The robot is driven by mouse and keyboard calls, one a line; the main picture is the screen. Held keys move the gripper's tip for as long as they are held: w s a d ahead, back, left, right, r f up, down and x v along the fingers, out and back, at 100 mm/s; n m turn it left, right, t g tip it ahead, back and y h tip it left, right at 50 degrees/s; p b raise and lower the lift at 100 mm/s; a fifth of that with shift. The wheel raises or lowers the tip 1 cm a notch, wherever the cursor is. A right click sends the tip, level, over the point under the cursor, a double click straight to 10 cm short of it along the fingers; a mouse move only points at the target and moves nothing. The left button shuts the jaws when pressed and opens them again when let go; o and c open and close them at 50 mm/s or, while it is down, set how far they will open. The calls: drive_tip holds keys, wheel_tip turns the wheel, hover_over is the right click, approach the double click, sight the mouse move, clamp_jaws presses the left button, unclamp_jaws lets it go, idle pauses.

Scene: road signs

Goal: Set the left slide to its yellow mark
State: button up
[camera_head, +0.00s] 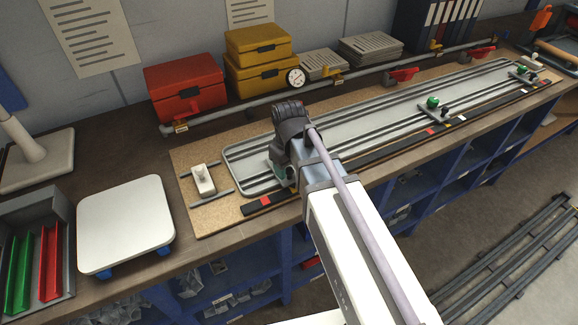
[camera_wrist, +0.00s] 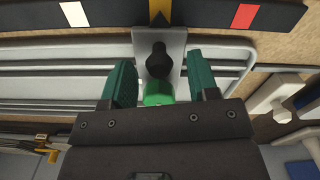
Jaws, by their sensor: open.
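The left slide is a grey plate (camera_wrist: 175,40) with a black knob (camera_wrist: 158,60) and a green knob (camera_wrist: 158,92), seen in the wrist view. Its far end meets the dark scale strip, where a dark pointer tip lies over the yellow mark (camera_wrist: 154,10). A white mark (camera_wrist: 74,13) is to the left and a red mark (camera_wrist: 243,16) to the right. My gripper (camera_wrist: 160,70) is open, one green finger on either side of the green knob, with gaps visible. In the head view my gripper (camera_head: 283,170) hides most of this slide.
The railed tray (camera_head: 330,140) extends right, with another green-knobbed slide (camera_head: 433,102) and one at the far end. A white-handled block (camera_head: 203,180) stands left of the tray.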

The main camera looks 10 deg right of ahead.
wheel_tip(320, 180, up, 9)
drive_tip(key=p, duration=0.7)
drive_tip(key=shift+f, duration=0.25)
drive_tip(key=s+d+m, duration=0.4)
drive_tip(key=s+m, duration=0.1)
drive_tip(key=s, duration=0.3)
drive_tip(key=shift+s, duration=0.35)
drive_tip(key=shift+d, duration=0.1)
idle(0.9)
